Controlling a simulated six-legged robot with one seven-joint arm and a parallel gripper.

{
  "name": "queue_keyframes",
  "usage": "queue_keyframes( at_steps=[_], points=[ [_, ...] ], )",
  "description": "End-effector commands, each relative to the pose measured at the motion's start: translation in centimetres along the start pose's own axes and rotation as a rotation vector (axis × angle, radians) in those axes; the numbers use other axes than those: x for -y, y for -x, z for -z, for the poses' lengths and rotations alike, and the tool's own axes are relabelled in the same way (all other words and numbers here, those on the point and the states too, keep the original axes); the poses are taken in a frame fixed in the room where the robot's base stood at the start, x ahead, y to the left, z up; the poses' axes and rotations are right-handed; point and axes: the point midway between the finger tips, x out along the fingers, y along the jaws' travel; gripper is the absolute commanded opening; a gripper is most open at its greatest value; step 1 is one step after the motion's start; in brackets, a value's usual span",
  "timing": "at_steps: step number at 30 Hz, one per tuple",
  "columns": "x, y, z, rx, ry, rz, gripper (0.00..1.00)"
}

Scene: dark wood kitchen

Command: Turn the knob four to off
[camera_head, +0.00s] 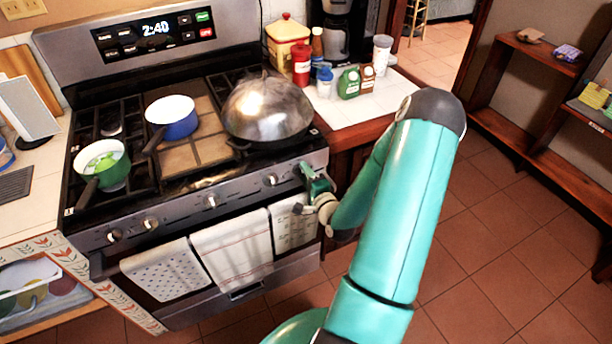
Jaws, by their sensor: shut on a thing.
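The stove's front panel (190,207) carries a row of pale knobs. Two are at the left, one knob (211,201) is in the middle, and another knob (270,180) is right of the middle and clear of my gripper. My gripper (306,172) is at the panel's right end, in front of the stove. It is shut on what appears to be the rightmost knob, which the fingers mostly hide. Which way that knob points cannot be seen. No printed knob numbers can be read.
A green pot (117,172), a blue pan (181,128) and a domed metal wok (265,108) stand on the stove. Towels (232,250) hang from the oven handle below my gripper. Bottles and jars crowd the right counter (352,112). The tiled floor (500,240) at right is clear.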

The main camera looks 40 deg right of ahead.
Motion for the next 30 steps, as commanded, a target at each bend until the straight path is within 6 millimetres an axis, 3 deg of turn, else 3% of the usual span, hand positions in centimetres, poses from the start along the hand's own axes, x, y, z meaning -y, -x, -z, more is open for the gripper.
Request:
queue_keyframes(
  at_steps=[3, 4, 7, 19, 23, 30],
  points=[
    [0.2, -0.1, 0.0, 0.001, 0.001, 0.005, 0.2],
    [0.2, -0.1, 0.0, 0.001, 0.001, 0.005, 0.46],
    [0.1, -0.1, 0.0, 0.001, 0.001, 0.004, 0.63],
    [0.0, 0.9, 0.1, -0.001, 0.001, 0.001, 0.63],
    [0.0, 2.9, 0.1, -0.002, -0.001, -0.001, 0.63],
    [0.0, 8.3, 0.1, -0.003, 0.0, -0.001, 0.63]
  ],
)
